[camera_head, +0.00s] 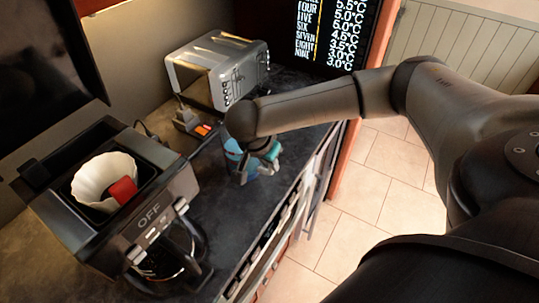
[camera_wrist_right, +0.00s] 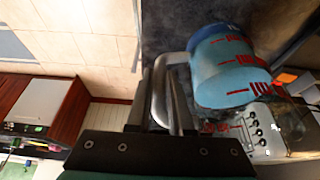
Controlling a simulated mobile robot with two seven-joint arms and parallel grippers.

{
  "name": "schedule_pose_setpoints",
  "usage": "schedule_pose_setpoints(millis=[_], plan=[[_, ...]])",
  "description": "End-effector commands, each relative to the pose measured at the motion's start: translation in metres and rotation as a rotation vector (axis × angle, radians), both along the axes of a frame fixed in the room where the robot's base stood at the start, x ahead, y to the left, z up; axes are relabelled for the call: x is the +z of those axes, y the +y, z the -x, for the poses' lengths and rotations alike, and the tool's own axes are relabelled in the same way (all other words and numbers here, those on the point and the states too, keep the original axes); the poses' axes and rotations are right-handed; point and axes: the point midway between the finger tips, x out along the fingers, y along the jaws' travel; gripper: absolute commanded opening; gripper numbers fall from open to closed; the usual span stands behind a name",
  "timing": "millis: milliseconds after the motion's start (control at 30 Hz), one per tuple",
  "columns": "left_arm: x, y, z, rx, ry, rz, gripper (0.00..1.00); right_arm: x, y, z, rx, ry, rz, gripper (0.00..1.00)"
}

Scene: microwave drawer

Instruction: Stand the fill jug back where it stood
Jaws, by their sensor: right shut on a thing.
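The fill jug (camera_wrist_right: 225,70) is a translucent blue vessel with red measuring marks, seen tilted in the right wrist view. In the head view the jug (camera_head: 233,150) is mostly hidden behind my right forearm and hand, over the dark worktop between the coffee maker and the toaster. My right gripper (camera_wrist_right: 172,95) is shut on the jug's grey handle. It also shows in the head view (camera_head: 268,158). I cannot tell whether the jug's base touches the worktop. My left gripper is not in view.
A coffee maker (camera_head: 110,225) with a white filter and a red thing in it, marked OFF, stands at the left. A toaster (camera_head: 215,72) stands at the back. A small device with orange switch (camera_head: 203,130) lies near it. Bare worktop (camera_head: 225,210) lies in front.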

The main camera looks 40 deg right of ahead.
Motion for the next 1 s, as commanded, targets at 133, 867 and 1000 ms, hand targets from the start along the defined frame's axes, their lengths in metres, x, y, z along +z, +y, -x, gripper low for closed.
schedule_pose_setpoints(millis=[133,867,1000], plan=[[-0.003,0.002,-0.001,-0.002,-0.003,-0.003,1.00,-0.014,0.001,-0.001,-0.001,-0.005,-0.001,0.00],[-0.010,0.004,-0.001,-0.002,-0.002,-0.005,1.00,-0.041,0.000,-0.002,0.000,-0.008,-0.001,0.00],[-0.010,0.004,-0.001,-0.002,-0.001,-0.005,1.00,-0.041,0.000,-0.002,0.000,-0.007,-0.001,0.26]])
